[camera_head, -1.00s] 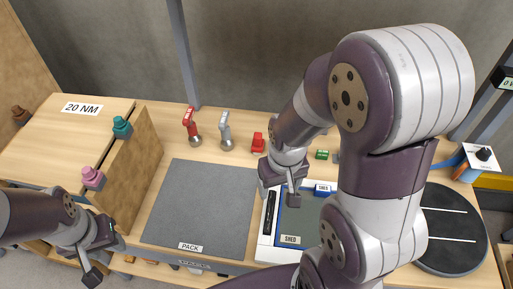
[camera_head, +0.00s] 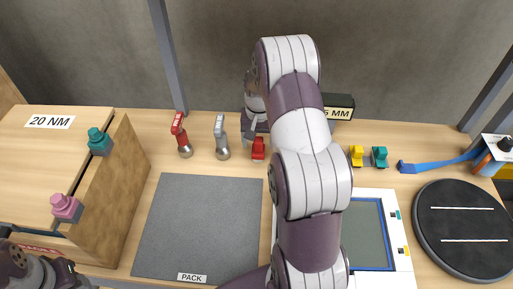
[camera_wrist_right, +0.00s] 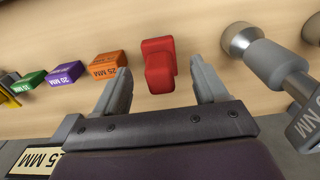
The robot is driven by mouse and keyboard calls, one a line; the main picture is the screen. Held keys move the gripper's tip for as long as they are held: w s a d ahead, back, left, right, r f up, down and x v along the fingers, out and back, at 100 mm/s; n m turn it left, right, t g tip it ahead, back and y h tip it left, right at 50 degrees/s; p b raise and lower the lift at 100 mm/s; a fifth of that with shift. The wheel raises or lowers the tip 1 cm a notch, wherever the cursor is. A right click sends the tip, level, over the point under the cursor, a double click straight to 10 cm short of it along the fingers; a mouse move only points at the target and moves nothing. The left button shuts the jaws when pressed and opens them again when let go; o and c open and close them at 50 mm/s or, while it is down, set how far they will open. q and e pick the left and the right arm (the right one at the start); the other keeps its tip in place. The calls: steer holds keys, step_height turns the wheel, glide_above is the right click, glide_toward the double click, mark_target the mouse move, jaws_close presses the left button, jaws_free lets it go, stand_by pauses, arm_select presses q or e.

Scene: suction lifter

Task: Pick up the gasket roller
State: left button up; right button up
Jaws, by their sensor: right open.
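No piece is labelled as the gasket roller, and I cannot tell for certain which one it is. A small red piece (camera_head: 258,149) stands on the bench behind the grey pad. My right gripper (camera_head: 252,136) is close to it, partly hidden by my arm. In the right wrist view the red piece (camera_wrist_right: 158,68) lies between the two spread fingers of the open right gripper (camera_wrist_right: 160,72), with gaps on both sides. A red-handled tool (camera_head: 181,135) and a grey-handled tool (camera_head: 221,138) stand to its left. My left gripper (camera_head: 70,274) is at the bottom left, cut off by the frame.
Orange (camera_wrist_right: 108,65), purple (camera_wrist_right: 64,74) and green (camera_wrist_right: 30,82) blocks lie left of the gripper in the wrist view. The grey-handled tool (camera_wrist_right: 275,62) is close on the right. The PACK pad (camera_head: 200,225) is clear. A black round plate (camera_head: 465,228) lies right.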

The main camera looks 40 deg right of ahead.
mark_target(258, 148)
step_height(258, 148, down, 3)
steer(key=shift+s+a+r, duration=0.1)
steer(key=shift+s, duration=0.05)
steer(key=shift+f, duration=0.5)
steer(key=c, duration=1.1)
steer(key=shift+r, duration=0.1)
steer(key=shift+c, duration=0.2)
